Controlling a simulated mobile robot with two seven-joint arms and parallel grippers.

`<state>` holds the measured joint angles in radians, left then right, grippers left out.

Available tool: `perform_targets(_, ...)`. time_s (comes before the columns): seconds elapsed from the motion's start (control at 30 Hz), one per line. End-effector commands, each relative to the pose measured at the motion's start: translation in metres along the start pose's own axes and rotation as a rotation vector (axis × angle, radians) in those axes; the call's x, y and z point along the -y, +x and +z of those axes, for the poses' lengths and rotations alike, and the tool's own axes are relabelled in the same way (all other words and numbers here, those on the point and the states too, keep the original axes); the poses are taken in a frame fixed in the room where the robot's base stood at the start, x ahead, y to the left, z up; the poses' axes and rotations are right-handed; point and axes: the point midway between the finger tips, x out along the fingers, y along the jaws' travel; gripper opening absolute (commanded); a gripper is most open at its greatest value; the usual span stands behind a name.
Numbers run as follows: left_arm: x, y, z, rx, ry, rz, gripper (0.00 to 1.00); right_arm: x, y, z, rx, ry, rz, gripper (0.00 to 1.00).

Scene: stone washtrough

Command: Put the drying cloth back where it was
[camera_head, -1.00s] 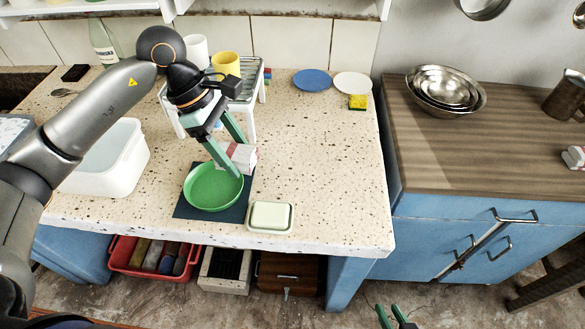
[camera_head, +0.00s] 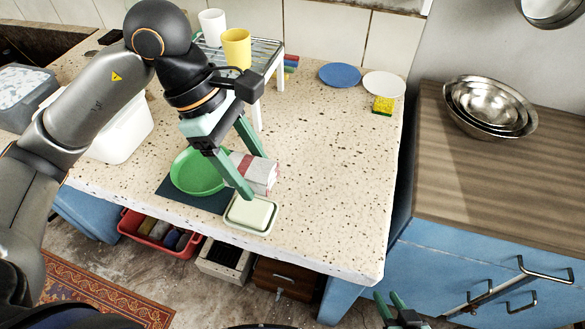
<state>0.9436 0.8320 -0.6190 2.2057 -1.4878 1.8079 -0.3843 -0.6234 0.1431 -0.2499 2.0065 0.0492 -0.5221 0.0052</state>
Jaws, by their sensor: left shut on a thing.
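The drying cloth (camera_head: 258,177), folded, white with a red stripe, is between the green fingers of my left gripper (camera_head: 255,176). The gripper is shut on it. The cloth is right of the green bowl (camera_head: 198,171) and just behind the soap dish (camera_head: 250,214). A finger hides part of it, and I cannot tell whether it touches the counter. The bowl sits on a dark mat (camera_head: 180,196). My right gripper (camera_head: 391,297) shows at the bottom edge, its green fingers apart and nothing seen between them.
A rack (camera_head: 268,62) with a white cup (camera_head: 212,27) and yellow cup (camera_head: 236,48) stands behind. A blue plate (camera_head: 340,75), white plate (camera_head: 384,85) and sponge (camera_head: 383,105) lie at the back right. The right part of the stone counter (camera_head: 330,180) is clear.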

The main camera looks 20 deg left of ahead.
Motion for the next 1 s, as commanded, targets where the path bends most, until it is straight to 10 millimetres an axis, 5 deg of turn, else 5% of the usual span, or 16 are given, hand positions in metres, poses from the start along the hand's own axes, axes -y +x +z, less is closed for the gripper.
perform_targets(0.23,-0.005,0.005,0.001,0.002,0.0,-0.001,0.2,0.001,0.002,0.001,0.002,-0.002,-0.004,0.33)
perform_targets(0.6,-0.086,0.041,-0.005,0.003,-0.001,-0.002,0.2,0.003,-0.002,0.004,0.011,0.002,-0.004,0.33)
perform_targets(0.8,-0.116,0.077,-0.018,0.001,-0.001,-0.003,0.2,0.002,-0.001,0.009,0.017,0.003,-0.003,0.33)
perform_targets(1.0,-0.129,0.092,-0.023,0.001,0.001,-0.001,0.2,0.002,-0.001,0.01,0.019,0.004,-0.003,0.33)
